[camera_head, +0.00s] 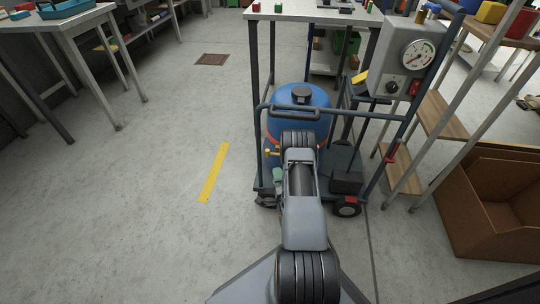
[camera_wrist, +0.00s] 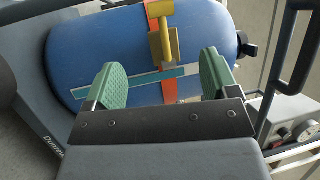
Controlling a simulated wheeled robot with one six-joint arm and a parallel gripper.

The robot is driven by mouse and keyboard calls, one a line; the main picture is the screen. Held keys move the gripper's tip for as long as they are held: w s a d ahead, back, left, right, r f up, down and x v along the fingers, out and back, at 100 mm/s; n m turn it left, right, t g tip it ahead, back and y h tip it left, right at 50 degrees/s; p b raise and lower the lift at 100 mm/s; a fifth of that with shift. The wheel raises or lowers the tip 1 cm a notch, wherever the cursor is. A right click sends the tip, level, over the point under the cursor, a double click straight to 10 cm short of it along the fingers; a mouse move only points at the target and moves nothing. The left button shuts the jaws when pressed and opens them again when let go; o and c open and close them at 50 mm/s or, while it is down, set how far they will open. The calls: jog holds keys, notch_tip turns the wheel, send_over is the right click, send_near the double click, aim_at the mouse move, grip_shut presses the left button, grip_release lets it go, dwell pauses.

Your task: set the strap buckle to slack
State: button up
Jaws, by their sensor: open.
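The blue tank (camera_head: 315,98) stands upright on a dark trolley; it fills much of the wrist view (camera_wrist: 95,45). An orange strap (camera_wrist: 170,92) goes around it. The yellow strap buckle (camera_wrist: 163,46) sits on the strap, with a lever-like bar and a flat plate. In the head view the buckle (camera_head: 271,153) shows small at the tank's left side, next to my arm. My gripper (camera_wrist: 162,66) is open, with its two green fingers apart and nothing between them. The buckle appears beyond the fingertips, between them in the picture; the exact gap cannot be told.
The trolley has a handle rail (camera_head: 290,108) around the tank and a grey gauge box (camera_head: 400,58) at right. A brown cardboard box (camera_head: 490,205) and shelves stand further right. A worktable (camera_head: 315,12) is behind. Floor at left is clear, with a yellow strip (camera_head: 214,172).

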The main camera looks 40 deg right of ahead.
aim_at(270, 153)
jog(key=shift+b+x, duration=1.6)
jog(key=shift+x, duration=4.45)
jog(key=shift+a+r, duration=0.1)
jog(key=shift+r, duration=0.1)
jog(key=c, duration=1.2)
jog(key=shift+a+f, duration=0.1)
